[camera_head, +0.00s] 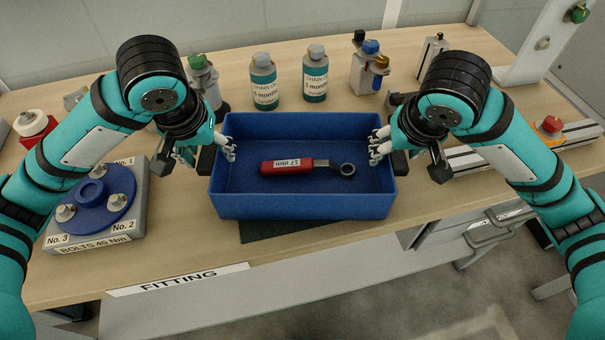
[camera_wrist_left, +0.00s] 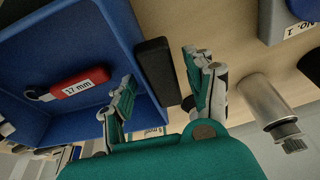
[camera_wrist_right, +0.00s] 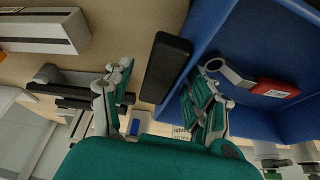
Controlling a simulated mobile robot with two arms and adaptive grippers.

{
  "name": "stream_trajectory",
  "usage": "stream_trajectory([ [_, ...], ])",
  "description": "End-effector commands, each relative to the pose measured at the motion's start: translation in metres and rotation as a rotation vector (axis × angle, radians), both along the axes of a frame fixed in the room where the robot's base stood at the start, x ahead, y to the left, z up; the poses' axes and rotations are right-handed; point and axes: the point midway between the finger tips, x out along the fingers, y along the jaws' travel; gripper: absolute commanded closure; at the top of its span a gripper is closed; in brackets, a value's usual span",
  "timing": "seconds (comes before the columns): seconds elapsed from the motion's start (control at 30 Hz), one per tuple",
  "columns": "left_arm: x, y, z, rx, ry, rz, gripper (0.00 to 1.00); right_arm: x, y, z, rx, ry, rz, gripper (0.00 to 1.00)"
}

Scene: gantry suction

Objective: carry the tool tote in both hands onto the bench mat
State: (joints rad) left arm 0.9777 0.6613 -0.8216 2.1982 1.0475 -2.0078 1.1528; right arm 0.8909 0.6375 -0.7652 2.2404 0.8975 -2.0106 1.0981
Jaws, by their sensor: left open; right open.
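The blue tool tote (camera_head: 300,207) stands level at the middle of the bench, over a dark mat (camera_head: 280,230) whose front part shows below it. A red-handled 17 mm wrench (camera_head: 288,167) lies inside. My left gripper (camera_head: 207,150) is open at the tote's left side. In the left wrist view its fingers stand on either side of a black handle (camera_wrist_left: 157,72), one inside the tote, with gaps. My right gripper (camera_head: 393,150) is open at the right side. In the right wrist view its fingers likewise flank the other black handle (camera_wrist_right: 165,65).
A bolt fixture with a blue disc (camera_head: 93,200) stands left. Two chain oil bottles (camera_head: 264,82) stand behind the tote. A small block with coloured knobs (camera_head: 370,68) is at the back. The FITTING label (camera_head: 178,280) marks the front edge.

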Motion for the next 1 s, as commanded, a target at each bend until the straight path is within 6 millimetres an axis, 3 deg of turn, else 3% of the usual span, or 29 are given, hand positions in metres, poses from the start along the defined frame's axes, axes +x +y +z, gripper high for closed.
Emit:
stream_trajectory([
  [0.3, -0.016, 0.001, 0.058, 0.004, -0.006, 0.001, 0.45, 0.000, 0.000, 0.000, 0.001, 0.000, 0.001, 0.43],
  [0.5, -0.024, 0.001, 0.082, 0.004, -0.002, 0.003, 0.45, 0.000, 0.000, 0.000, 0.001, 0.000, 0.001, 0.43],
  [0.77, -0.029, 0.001, 0.091, 0.004, 0.002, 0.004, 0.45, -0.001, 0.000, 0.005, 0.001, -0.004, 0.001, 0.43],
  [1.0, -0.029, 0.001, 0.091, 0.004, 0.002, 0.003, 0.45, -0.012, -0.001, 0.034, -0.002, -0.009, 0.000, 0.43],
])
